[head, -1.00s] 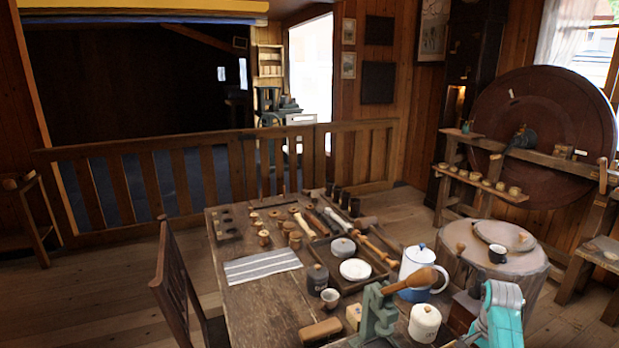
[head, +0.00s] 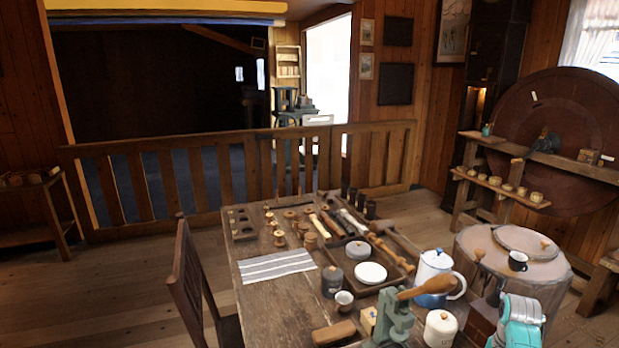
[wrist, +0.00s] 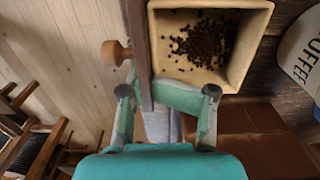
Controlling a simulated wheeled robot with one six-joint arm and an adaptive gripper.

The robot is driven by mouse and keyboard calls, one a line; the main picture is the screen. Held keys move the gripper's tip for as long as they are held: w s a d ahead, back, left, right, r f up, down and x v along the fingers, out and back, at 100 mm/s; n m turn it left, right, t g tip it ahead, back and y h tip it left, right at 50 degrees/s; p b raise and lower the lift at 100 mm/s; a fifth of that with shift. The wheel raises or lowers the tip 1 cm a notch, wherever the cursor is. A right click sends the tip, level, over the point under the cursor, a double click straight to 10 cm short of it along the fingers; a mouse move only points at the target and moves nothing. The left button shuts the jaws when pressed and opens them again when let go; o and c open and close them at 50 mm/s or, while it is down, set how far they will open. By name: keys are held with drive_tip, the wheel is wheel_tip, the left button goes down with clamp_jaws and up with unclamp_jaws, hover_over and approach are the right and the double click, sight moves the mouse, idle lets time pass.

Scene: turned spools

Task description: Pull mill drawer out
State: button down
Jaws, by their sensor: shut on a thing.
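The mill (head: 483,318) is a dark brown wooden box at the table's right front edge in the head view, partly hidden behind my arm. In the wrist view a pale wooden drawer (wrist: 245,60) with dark coffee beans (wrist: 205,42) lies just beyond my gripper (wrist: 155,97). Its brown front board (wrist: 138,40) has a round wooden knob (wrist: 113,53) on the left side. My gripper's fingers are on either side of this board near its lower end, shut on it. The exact contact is partly hidden. In the head view the drawer is hidden.
A white coffee canister (head: 440,328) stands close to the mill and also shows in the wrist view (wrist: 302,50). A green clamped tool (head: 395,322) and a white-and-blue pot (head: 437,272) are nearby. A round stump table (head: 485,250) stands right of the table.

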drive_tip(key=shift+r, duration=3)
